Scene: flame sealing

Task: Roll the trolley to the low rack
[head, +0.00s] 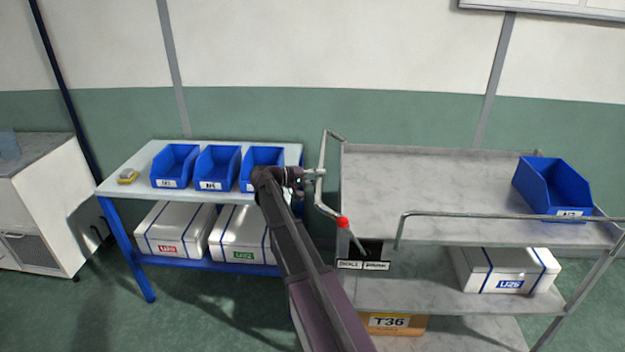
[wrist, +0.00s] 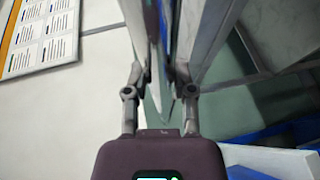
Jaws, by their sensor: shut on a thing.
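The trolley (head: 430,190) is a grey three-deck cart at the right of the head view, with a bent metal push handle (head: 322,190) at its left end. A red knob sits low on the handle. My gripper (head: 316,174) is shut on the upright part of this handle. In the wrist view, my gripper (wrist: 161,85) shows its two fingers close together, but the grip itself is hard to make out. A low blue-legged rack (head: 128,170) with a pale top stands left of the trolley. My arm crosses in front of the gap between them.
Blue bins (head: 218,168) and a small yellow item (head: 127,176) are on the rack's top; white boxes (head: 175,228) are below. The trolley carries a blue bin (head: 552,188), a white box (head: 505,270) and a carton (head: 392,323). A cabinet (head: 40,205) stands far left. Floor shows in front of the rack.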

